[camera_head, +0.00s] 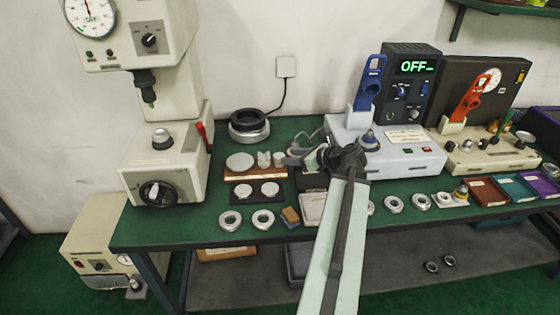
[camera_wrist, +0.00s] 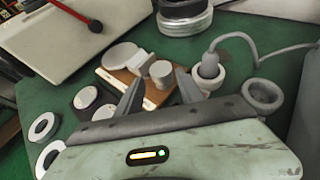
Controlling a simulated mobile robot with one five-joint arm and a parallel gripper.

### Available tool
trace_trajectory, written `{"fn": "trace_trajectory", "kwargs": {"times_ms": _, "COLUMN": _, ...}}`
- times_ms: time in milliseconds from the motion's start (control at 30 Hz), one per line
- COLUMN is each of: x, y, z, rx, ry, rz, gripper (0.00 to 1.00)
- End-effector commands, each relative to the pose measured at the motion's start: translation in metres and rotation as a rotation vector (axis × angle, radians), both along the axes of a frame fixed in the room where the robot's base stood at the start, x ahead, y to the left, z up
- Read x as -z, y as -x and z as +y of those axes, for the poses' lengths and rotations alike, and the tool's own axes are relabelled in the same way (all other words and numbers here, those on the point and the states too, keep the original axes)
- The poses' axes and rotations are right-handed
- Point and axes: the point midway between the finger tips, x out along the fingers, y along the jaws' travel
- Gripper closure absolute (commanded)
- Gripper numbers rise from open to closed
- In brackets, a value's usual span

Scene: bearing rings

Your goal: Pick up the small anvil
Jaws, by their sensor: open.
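The small anvil (camera_wrist: 160,72) is a pale, short cylinder at the right end of a wooden board (camera_wrist: 150,97) in the wrist view. A medium cylinder (camera_wrist: 138,62) and a wide flat disc (camera_wrist: 119,55) stand on the same board, left of it. In the head view the small anvil (camera_head: 278,159) is on the board's right side, just left of my gripper (camera_head: 297,158). In the wrist view my gripper (camera_wrist: 159,78) is open, with the small anvil showing between its fingertips. Whether the fingers are level with it or above it, I cannot tell.
A dark plate with two discs (camera_head: 270,189) lies in front of the board. Bearing rings (camera_head: 230,220) lie near the front edge. A grey cup with a cable (camera_wrist: 210,75) and a ring (camera_wrist: 262,94) sit right of my fingers. A black-and-silver ring stack (camera_head: 249,126) stands behind.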

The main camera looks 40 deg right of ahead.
Motion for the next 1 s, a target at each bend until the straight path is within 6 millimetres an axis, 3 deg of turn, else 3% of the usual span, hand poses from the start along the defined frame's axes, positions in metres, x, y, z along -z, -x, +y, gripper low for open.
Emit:
{"fn": "trace_trajectory", "kwargs": {"times_ms": 233, "x": 0.020, "y": -0.038, "z": 0.001, "rx": -0.003, "ry": 0.001, "rz": 0.000, "gripper": 0.55}}
{"fn": "trace_trajectory", "kwargs": {"times_ms": 467, "x": 0.019, "y": -0.041, "z": 0.002, "rx": 0.000, "ry": 0.001, "rz": 0.001, "gripper": 0.55}}
{"fn": "trace_trajectory", "kwargs": {"times_ms": 633, "x": 0.019, "y": -0.041, "z": 0.002, "rx": 0.000, "ry": 0.001, "rz": 0.001, "gripper": 1.00}}
{"fn": "trace_trajectory", "kwargs": {"times_ms": 1000, "x": 0.014, "y": -0.041, "z": 0.001, "rx": 0.002, "ry": 0.001, "rz": 0.000, "gripper": 1.00}}
